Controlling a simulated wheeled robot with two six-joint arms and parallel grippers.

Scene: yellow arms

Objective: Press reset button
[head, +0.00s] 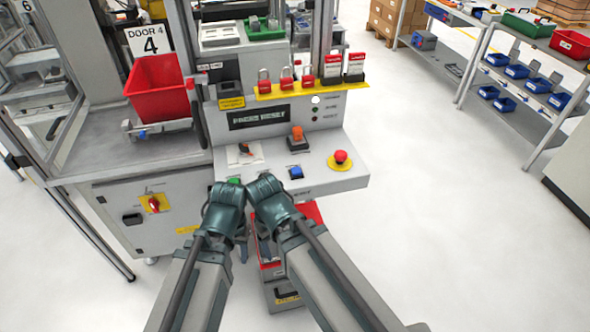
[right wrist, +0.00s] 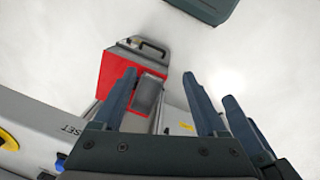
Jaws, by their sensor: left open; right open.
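The control panel (head: 325,175) has a blue button (head: 296,172) on its sloped top, right of my grippers. Part of a label on the panel's front edge reads "SET" in the right wrist view, near a blue part (right wrist: 60,161) at the lower left. My left gripper (head: 232,184) is at the panel's front edge, next to a green button (head: 234,181). My right gripper (head: 264,182) is close beside it, left of and nearer than the blue button. In the right wrist view the right gripper's fingers (right wrist: 160,95) are apart with nothing between them. The left fingertips are hard to make out.
A red emergency stop (head: 340,156) on a yellow ring sits right of the blue button. An orange switch (head: 297,137) stands behind it. A red-topped case (right wrist: 120,72) is below the panel. A red bin (head: 158,86) is at left.

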